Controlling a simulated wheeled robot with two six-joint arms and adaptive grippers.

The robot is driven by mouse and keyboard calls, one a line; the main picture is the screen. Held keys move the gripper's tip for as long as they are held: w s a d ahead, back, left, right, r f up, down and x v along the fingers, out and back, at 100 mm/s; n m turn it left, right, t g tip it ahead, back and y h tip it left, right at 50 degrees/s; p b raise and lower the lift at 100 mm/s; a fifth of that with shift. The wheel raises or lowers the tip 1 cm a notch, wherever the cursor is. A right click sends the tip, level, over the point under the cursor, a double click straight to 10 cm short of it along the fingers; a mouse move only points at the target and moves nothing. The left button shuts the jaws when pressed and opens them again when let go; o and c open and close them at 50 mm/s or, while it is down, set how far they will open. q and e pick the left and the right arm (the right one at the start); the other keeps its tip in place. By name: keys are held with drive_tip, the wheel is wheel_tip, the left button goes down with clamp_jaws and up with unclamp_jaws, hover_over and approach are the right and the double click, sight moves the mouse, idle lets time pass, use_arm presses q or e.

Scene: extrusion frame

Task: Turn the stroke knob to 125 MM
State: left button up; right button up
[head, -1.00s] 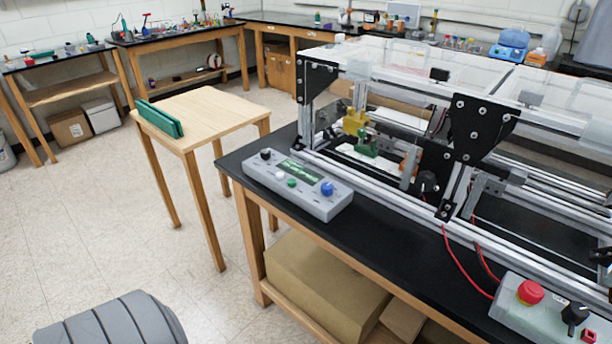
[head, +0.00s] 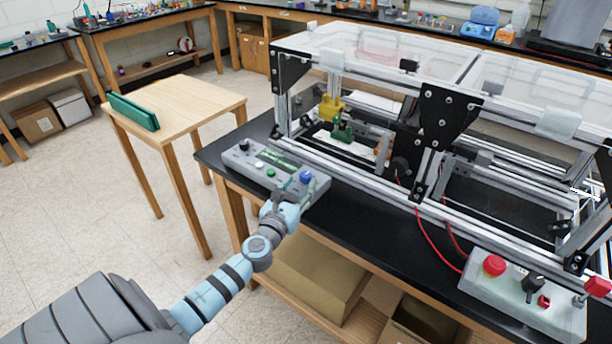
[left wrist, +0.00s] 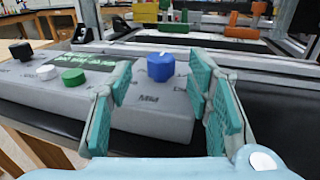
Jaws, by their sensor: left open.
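The grey control box (head: 275,172) sits on the black bench, with a green-lit display (head: 278,157) whose text I cannot read. It carries a black knob (head: 244,145) at its left end and a blue knob (head: 307,176) at its right end. I cannot tell from the labels which is the stroke knob. My left gripper (head: 290,188) is open and empty at the box's front edge. In the left wrist view, the blue knob (left wrist: 160,68) stands beyond and between the two spread teal fingers, apart from both; its white pointer mark is upward.
A white button (left wrist: 46,72) and a green button (left wrist: 73,77) stand left of the blue knob. The extrusion frame (head: 440,135) rises behind the box. A second box with a red emergency button (head: 494,265) lies right. A wooden table (head: 185,103) stands left.

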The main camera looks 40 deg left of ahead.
sight(304, 179)
use_arm(q)
drive_tip(key=x, duration=0.5)
drive_tip(key=shift+b, duration=0.4)
drive_tip(key=shift+c, duration=0.6)
clamp_jaws()
